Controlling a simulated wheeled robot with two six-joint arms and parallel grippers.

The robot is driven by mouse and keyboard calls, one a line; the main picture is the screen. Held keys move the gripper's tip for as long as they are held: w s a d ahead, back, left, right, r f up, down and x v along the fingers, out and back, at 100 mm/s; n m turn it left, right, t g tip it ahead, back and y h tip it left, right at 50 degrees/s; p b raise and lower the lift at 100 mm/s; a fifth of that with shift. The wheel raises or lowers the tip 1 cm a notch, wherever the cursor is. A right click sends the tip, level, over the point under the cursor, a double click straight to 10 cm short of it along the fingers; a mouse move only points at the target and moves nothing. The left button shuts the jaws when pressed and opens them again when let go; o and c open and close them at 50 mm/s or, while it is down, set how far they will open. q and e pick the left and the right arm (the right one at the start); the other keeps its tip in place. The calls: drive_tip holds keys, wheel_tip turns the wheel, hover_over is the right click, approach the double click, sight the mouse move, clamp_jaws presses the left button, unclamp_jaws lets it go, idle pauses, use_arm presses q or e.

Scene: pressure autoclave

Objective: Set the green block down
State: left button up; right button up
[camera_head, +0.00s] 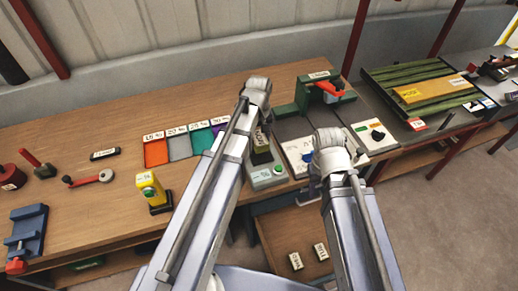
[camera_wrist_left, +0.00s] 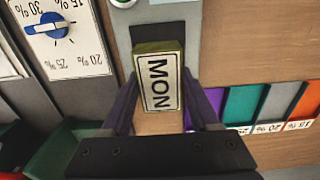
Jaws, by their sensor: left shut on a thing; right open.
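The green block (camera_wrist_left: 158,82) has an olive-green top and a white label reading MON. It sits between the two fingers of my left gripper (camera_wrist_left: 160,118), which is shut on it, in the left wrist view. I cannot tell whether the block touches the surface below. My right gripper (camera_head: 313,186) is open and empty at the bench's front edge, mostly hidden by its wrist.
Red, grey, green and purple trays (camera_head: 156,153) stand left of my left arm. A white dial panel (camera_wrist_left: 65,35) with a blue knob is beside the block. A yellow device (camera_head: 152,193) stands at the front left. Two labelled blocks (camera_head: 296,261) lie on the lower shelf.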

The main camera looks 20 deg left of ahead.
sight(259, 145)
use_arm(q)
wheel_tip(259, 145, down, 4)
drive_tip(key=b, duration=0.3)
drive_tip(key=shift+r+b, duration=0.2)
drive_tip(key=shift+b, duration=0.1)
drive_tip(key=shift+f, duration=0.15)
drive_tip(key=o, duration=1.4)
wheel_tip(259, 145, up, 12)
drive_tip(key=p, duration=1.2)
drive_tip(key=shift+r, duration=0.25)
drive_tip(key=s+d+m, duration=0.3)
drive_tip(key=s, duration=0.2)
drive_tip(key=s+d+m, duration=0.4)
drive_tip(key=s, duration=0.1)
drive_tip(key=s+d+m+y, duration=0.1)
drive_tip(key=s+d+m, duration=0.2)
drive_tip(key=s+d, duration=0.1)
drive_tip(key=shift+s+m, duration=0.3)
drive_tip(key=shift+s, duration=0.3)
